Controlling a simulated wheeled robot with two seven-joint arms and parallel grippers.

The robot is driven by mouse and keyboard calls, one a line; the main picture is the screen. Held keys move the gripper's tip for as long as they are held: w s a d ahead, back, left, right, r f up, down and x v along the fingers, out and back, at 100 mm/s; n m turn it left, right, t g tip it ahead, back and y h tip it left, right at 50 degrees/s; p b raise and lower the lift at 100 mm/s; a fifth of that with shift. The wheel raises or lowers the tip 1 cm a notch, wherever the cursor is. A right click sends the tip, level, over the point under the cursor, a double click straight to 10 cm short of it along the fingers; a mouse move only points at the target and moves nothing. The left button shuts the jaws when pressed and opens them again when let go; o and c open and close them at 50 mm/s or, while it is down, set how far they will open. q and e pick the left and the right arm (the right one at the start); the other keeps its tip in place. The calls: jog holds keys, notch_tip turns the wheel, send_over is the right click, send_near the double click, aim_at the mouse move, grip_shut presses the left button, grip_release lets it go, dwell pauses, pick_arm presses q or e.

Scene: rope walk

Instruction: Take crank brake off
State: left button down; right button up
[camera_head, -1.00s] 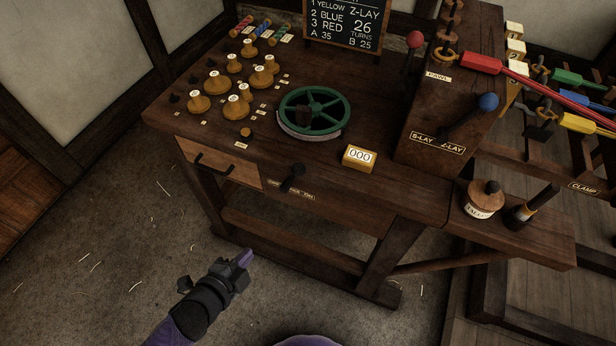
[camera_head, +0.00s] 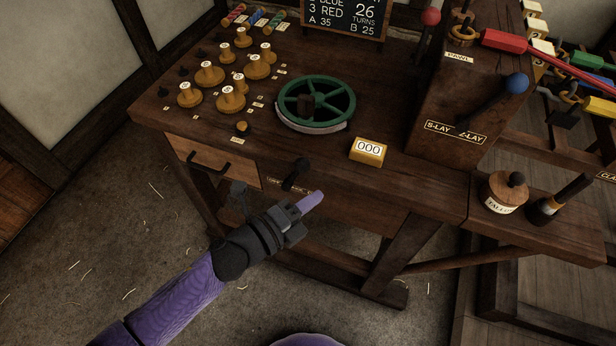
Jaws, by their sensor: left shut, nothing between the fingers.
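The crank brake appears to be the black lever (camera_head: 296,175) on the front edge of the bench, with a small label strip (camera_head: 278,183) behind it. The strip's lettering is too small and too covered to read. A green spoked wheel (camera_head: 316,102) lies flat on the bench top above the lever. My left gripper (camera_head: 312,201) is shut and empty, its purple fingertips just below and right of the lever in the picture. I cannot tell whether they touch the bench front; no grip on the lever shows. My right gripper is out of view.
The wooden bench (camera_head: 350,190) has a drawer (camera_head: 212,163) at left. Several wooden weights (camera_head: 230,98) stand on top, with a 000 counter (camera_head: 368,151) right of the wheel. A blue-knobbed lever (camera_head: 515,84) and a tallow pot (camera_head: 504,192) are at right.

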aim_at(294, 174)
pick_arm(q)
jog(key=w, duration=0.3)
jog(key=w+b, duration=0.1)
jog(key=shift+w+a+r, duration=0.2)
jog(key=shift+w+a, duration=0.05)
jog(key=shift+a, duration=0.15)
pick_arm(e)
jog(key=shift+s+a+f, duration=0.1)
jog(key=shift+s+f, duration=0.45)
pick_arm(q)
jog(key=shift+a, duration=0.15)
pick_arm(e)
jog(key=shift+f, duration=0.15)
